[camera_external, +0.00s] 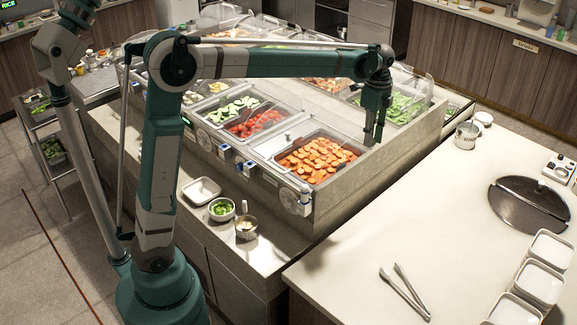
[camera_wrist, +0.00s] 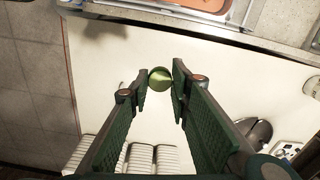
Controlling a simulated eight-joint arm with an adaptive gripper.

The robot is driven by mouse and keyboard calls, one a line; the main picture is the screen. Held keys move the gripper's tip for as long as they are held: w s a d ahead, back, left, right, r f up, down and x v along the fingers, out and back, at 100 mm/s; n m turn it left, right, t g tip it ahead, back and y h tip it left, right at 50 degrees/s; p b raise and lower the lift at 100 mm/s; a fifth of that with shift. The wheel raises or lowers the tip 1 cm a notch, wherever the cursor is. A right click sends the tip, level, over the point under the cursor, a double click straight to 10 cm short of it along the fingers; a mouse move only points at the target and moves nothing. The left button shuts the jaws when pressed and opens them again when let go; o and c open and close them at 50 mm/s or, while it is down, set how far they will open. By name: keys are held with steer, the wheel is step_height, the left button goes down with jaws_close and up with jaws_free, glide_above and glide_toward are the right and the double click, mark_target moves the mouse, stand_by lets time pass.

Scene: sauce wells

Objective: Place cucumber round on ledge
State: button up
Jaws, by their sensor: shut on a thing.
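My gripper (camera_external: 373,140) hangs pointing down at the right edge of the well counter, beside the tray of orange slices. In the wrist view, its two green fingers (camera_wrist: 160,76) are closed on a pale green cucumber round (camera_wrist: 161,79) between the tips. The round is too small to make out in the external view. A grey ledge (camera_external: 345,187) runs along the right side of the wells. It also crosses the top of the wrist view (camera_wrist: 215,33), above the round in the picture. The height of the round above the surfaces cannot be told.
The tray of orange slices (camera_external: 318,160) lies left of my gripper. Cucumber slices (camera_external: 233,109) and red pieces (camera_external: 257,121) fill wells farther left. A white counter (camera_external: 440,210) with tongs (camera_external: 405,290) and white dishes (camera_external: 540,283) lies right, its middle clear.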

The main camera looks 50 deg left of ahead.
steer(key=s+a+b, duration=0.1)
steer(key=s+a, duration=0.3)
steer(key=s, duration=0.4)
steer(key=s+a+b, duration=0.1)
steer(key=s+a, duration=0.2)
steer(key=s, duration=0.5)
steer(key=n+b, duration=0.1)
glide_above(280, 251)
step_height(280, 251, down, 4)
step_height(280, 251, down, 27)
steer(key=shift+f, duration=0.15)
steer(key=shift+a, duration=0.1)
steer(key=shift+f, duration=0.1)
stand_by(0.5)
steer(key=shift+f+b, duration=1)
steer(key=shift+f, duration=1.8)
steer(key=shift+f, duration=0.1)
steer(key=shift+f+b, duration=0.6)
steer(key=shift+f, duration=1.4)
steer(key=shift+f, duration=0.1)
